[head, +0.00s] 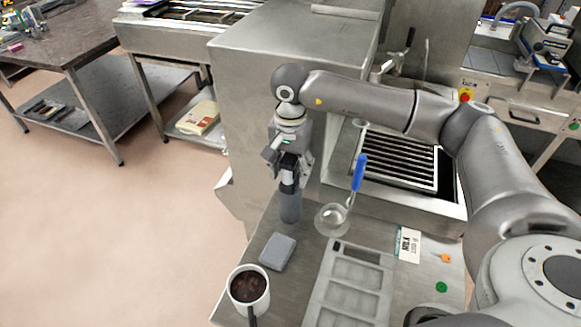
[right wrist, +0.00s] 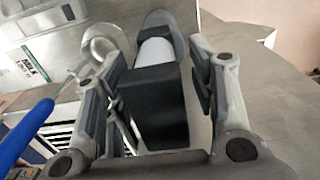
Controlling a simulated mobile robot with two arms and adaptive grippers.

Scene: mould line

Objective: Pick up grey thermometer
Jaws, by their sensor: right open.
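An upright device with a grey rounded lower part, a white band and a black block-like top, which I take for the grey thermometer (head: 290,207), stands near the left edge of the steel worktop. My right gripper (head: 287,165) is above it, pointing down, with its fingers on either side of the black part. In the right wrist view the thermometer (right wrist: 155,95) lies between the fingers (right wrist: 165,95), which are open; a gap shows at the right finger. Contact on the left side is unclear. My left gripper is not in view.
A clear round ladle (head: 331,219) with a blue handle is close at the right. A grey block (head: 277,252), a white mug (head: 248,300) with dark contents and a mould tray (head: 318,305) are nearer. A label card (head: 408,245) lies right. A steel housing (head: 285,50) stands behind.

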